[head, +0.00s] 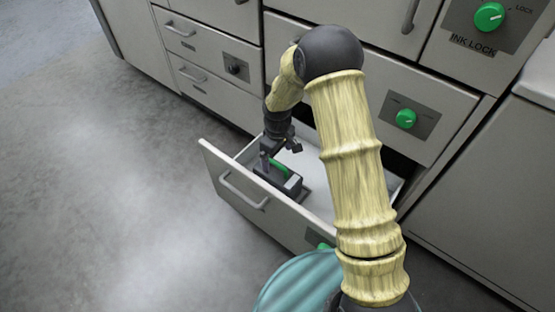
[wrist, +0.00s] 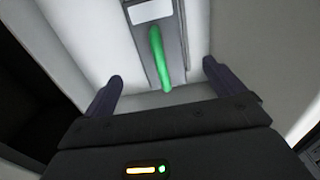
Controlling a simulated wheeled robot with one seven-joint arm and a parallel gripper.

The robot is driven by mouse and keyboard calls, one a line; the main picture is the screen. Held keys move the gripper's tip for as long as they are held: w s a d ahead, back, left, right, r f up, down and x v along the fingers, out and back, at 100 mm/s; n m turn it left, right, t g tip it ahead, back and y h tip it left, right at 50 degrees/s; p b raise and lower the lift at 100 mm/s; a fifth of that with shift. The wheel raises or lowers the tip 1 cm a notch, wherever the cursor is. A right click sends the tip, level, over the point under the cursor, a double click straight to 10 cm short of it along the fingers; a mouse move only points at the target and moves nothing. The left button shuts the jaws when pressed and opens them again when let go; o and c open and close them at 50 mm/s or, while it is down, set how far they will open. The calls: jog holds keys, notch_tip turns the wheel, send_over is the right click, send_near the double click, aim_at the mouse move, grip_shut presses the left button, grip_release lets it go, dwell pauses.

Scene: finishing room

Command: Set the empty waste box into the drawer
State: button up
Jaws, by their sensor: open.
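The waste box (head: 291,184) is a dark grey box with a green handle on top. It sits inside the open drawer (head: 230,172), near the front panel and toward the left. In the wrist view the box (wrist: 173,36) shows its green handle and a white label. My gripper (head: 281,153) is open and empty just above the box. In the wrist view its two fingers (wrist: 162,85) stand apart, one on each side of the line of the handle, not touching it. Whether the box holds anything cannot be seen.
The drawer is pulled out from a grey cabinet (head: 215,97) with more drawers. A panel with a green knob (head: 405,118) is above it at the right, and an ink lock knob (head: 489,17) is higher up. The drawer's white floor is bare right of the box. Floor at left is clear.

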notch_tip(320, 180, up, 3)
jog(key=shift+r+p, duration=0.15)
jog(key=shift+p, duration=0.25)
dwell(0.4)
jog(key=shift+s+d+r, duration=0.1)
jog(key=shift+d+r, duration=0.15)
jog(key=s+d+r+m+t, duration=0.1)
jog(key=s+d+r+m, duration=0.4)
jog(key=s+d+r, duration=0.2)
jog(key=s+d+r+m+t, duration=0.1)
jog(key=s+d+r+m, duration=0.4)
jog(key=s+d+r, duration=0.3)
jog(key=s, duration=0.3)
jog(key=shift+s+t, duration=0.3)
jog(key=shift+s, duration=0.05)
